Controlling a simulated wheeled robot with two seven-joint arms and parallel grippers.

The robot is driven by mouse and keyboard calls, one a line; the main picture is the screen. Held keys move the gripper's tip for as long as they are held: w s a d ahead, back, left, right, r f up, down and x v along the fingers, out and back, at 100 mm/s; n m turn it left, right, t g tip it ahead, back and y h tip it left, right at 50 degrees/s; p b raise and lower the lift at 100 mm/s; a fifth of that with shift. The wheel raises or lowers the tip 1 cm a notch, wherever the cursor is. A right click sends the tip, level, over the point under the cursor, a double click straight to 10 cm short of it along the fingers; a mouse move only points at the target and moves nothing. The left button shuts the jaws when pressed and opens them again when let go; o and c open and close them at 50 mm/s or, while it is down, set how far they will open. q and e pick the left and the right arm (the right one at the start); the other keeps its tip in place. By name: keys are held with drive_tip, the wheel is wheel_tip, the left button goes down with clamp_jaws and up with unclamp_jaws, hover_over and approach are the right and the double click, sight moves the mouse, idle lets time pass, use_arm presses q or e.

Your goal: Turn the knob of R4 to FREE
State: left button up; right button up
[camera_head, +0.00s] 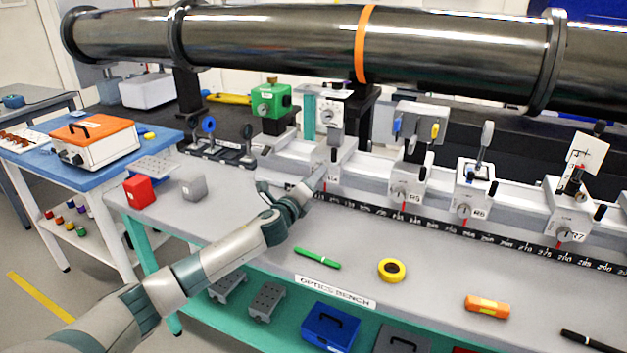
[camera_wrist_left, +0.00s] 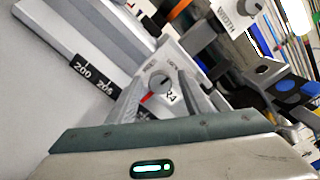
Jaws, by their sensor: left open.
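The R4 carriage (camera_head: 311,154) sits on the bench rail, its front mostly hidden by my left gripper (camera_head: 318,184) in the head view. In the left wrist view, the round grey R4 knob (camera_wrist_left: 160,83) shows between the two fingers of my left gripper (camera_wrist_left: 162,90), beside the R4 label (camera_wrist_left: 171,97). The fingers are open and straddle the knob; I cannot tell whether they touch it. Small words above the knob are too blurred to read, and its setting is unclear. A red line runs below the knob toward the scale. My right gripper is not in view.
Carriages R5 (camera_head: 407,186), R6 (camera_head: 466,205) and R7 (camera_head: 568,231) stand along the rail to the right. A large black pipe (camera_head: 280,42) runs above. A green pen (camera_head: 317,258), yellow tape roll (camera_head: 391,270) and orange cylinder (camera_head: 487,306) lie on the bench front.

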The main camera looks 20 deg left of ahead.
use_arm(q)
drive_tip(key=shift+c, duration=0.3)
drive_tip(key=c, duration=1)
drive_tip(key=shift+f+n+p, duration=0.15)
drive_tip(key=shift+n+p, duration=1.1)
drive_tip(key=shift+n, duration=3.3)
drive_tip(key=shift+f+n+p, duration=0.1)
drive_tip(key=shift+n+p, duration=1.1)
drive_tip(key=shift+n, duration=3.35)
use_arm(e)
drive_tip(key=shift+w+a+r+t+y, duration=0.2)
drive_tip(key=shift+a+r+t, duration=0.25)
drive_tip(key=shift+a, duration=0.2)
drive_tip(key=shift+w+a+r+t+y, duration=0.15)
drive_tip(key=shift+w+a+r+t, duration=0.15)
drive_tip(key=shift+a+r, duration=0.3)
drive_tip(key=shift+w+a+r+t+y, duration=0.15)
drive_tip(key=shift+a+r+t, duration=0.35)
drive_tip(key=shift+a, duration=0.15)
